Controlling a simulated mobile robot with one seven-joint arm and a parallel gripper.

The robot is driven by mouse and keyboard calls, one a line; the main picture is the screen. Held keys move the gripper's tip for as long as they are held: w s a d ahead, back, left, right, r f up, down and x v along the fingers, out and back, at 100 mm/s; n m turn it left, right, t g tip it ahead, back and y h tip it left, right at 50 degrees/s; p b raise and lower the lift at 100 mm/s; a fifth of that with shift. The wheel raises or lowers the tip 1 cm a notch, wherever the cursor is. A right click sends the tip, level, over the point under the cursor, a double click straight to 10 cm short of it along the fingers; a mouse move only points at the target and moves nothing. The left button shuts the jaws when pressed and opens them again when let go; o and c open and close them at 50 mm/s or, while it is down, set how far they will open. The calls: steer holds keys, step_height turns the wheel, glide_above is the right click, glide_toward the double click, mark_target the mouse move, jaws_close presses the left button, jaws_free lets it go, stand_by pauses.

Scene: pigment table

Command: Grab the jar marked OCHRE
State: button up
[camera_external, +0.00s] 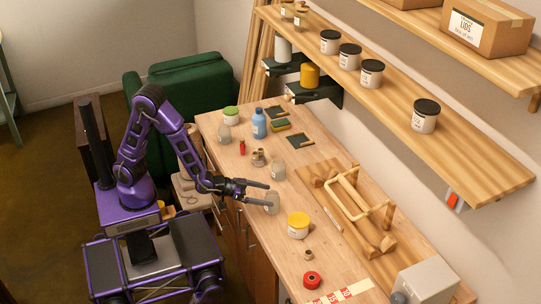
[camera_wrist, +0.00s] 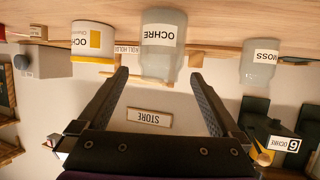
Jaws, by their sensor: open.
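The jar marked OCHRE (camera_wrist: 158,58) is a clear, greyish glass jar with a white label; the wrist view shows it upside down, standing on the wooden table. In the external view the jar (camera_external: 271,203) stands near the table's front edge, at my fingertips. My gripper (camera_external: 268,195) is open and empty. In the wrist view its two fingers (camera_wrist: 159,74) point at the jar, one tip on either side, with the jar centred in the gap. I cannot tell whether a finger touches it.
A white tub with a yellow lid (camera_external: 298,226), its label starting "OC" (camera_wrist: 79,41), stands beside the jar. A glass jar marked MOSS (camera_wrist: 260,62) stands on the other side. A wooden rack (camera_external: 350,205) lies behind.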

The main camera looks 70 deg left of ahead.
mark_target(279, 198)
steer(key=x, duration=0.6)
steer(key=shift+w+f, duration=0.1)
steer(key=shift+w, duration=0.05)
steer(key=c, duration=1.4)
